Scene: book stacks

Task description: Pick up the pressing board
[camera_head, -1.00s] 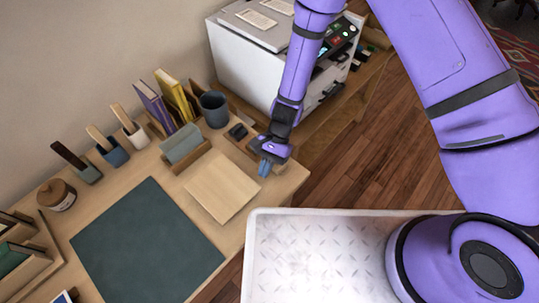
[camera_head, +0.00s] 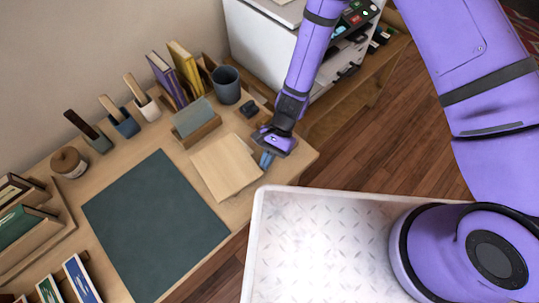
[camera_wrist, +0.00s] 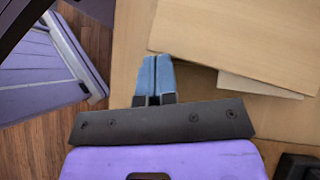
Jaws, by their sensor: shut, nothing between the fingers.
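The pressing board (camera_head: 226,167) is a pale, flat, square wooden board lying on the desk, right of the dark green mat. A second pale layer (camera_wrist: 260,86) shows from under the upper board (camera_wrist: 235,35) in the wrist view, with their edges out of line. I cannot tell which layer is the pressing board. My gripper (camera_head: 266,160) is low over the desk at the board's right corner. Its blue fingers (camera_wrist: 155,62) are together and empty, with their tips close to the board's edge. Whether they touch it I cannot tell.
The green mat (camera_head: 155,225) covers the desk's middle. A card holder (camera_head: 195,125), a dark cup (camera_head: 226,84) and a small black object (camera_head: 249,108) stand behind the board. The white cabinet (camera_head: 262,50) is behind my arm. The desk's right edge is near my gripper.

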